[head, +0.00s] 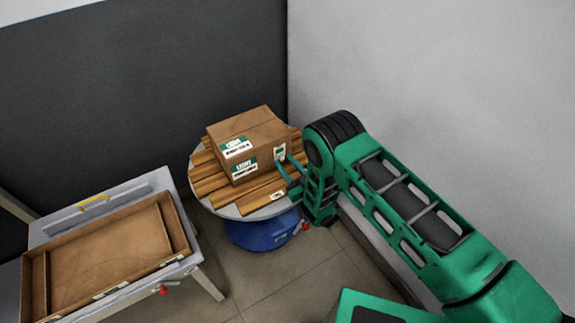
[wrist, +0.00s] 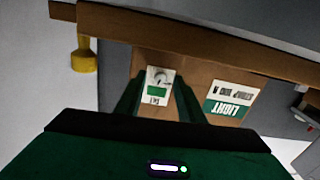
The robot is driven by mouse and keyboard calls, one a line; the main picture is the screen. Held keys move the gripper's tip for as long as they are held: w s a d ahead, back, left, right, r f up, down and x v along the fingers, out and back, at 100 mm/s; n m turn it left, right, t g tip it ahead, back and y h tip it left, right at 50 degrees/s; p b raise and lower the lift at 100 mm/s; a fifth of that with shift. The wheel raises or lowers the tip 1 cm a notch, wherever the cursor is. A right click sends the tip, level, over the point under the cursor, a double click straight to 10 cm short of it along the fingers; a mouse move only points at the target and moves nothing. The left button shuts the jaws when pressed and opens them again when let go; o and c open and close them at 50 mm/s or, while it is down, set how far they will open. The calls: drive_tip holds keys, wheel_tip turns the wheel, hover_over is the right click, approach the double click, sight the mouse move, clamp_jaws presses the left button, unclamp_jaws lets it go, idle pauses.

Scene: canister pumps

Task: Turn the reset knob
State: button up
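The plate (head: 280,153) is also on the right-hand side of the cardboard box (head: 262,132) in the head view. Which knob is the reset knob cannot be read. My gripper (head: 284,168) is at that side of the box, its two fingers apart. In the wrist view my gripper (wrist: 158,82) has its fingers on either side of the plate, with nothing held. Whether they touch the box cannot be told.
The box lies on brown slats on a round grey tabletop (head: 228,211). A blue canister (head: 262,235) with a red part stands beneath. A shallow brown tray (head: 110,250) lies on the left table, near a red knob (head: 163,290). Walls stand behind and right.

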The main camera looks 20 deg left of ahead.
drive_tip(key=shift+c, duration=0.7)
clamp_jaws()
drive_tip(key=shift+n, duration=1.6)
drive_tip(key=shift+o, duration=0.7)
unclamp_jaws()
drive_tip(key=shift+d, duration=0.1)
drive_tip(key=v, duration=1)
drive_tip(key=shift+s+d, duration=0.2)
drive_tip(key=shift+s, duration=0.1)
